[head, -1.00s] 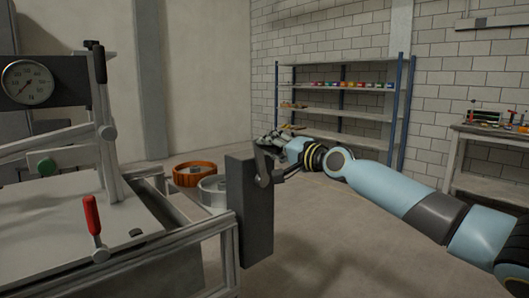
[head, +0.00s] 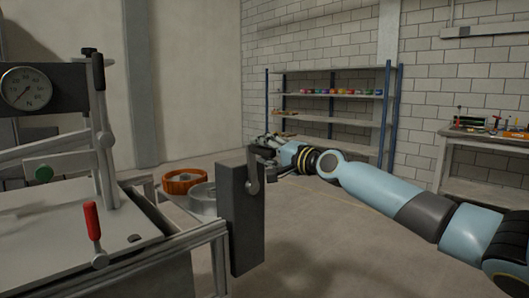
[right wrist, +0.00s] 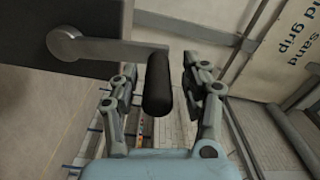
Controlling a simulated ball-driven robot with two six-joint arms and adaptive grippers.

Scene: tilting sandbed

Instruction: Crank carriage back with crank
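The crank (head: 252,174) is a grey arm on the side of an upright dark grey box (head: 243,220) at the corner of the sandbed frame. In the right wrist view the crank arm (right wrist: 110,49) runs from a round hub to a black handle (right wrist: 158,83). My right gripper (right wrist: 160,82) is open, with the black handle between its two fingers and a visible gap on each side. In the head view my right gripper (head: 268,147) is beside the top of the crank, its fingers small and partly hidden. The carriage cannot be clearly identified. My left gripper is not in view.
The sandbed (head: 50,222) with a red-handled lever (head: 93,221) and a dial gauge (head: 27,88) fills the left. An orange round container (head: 184,182) and a grey one (head: 203,199) stand behind the box. A shelf (head: 330,95) and a workbench (head: 485,138) stand farther back. Floor at right is clear.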

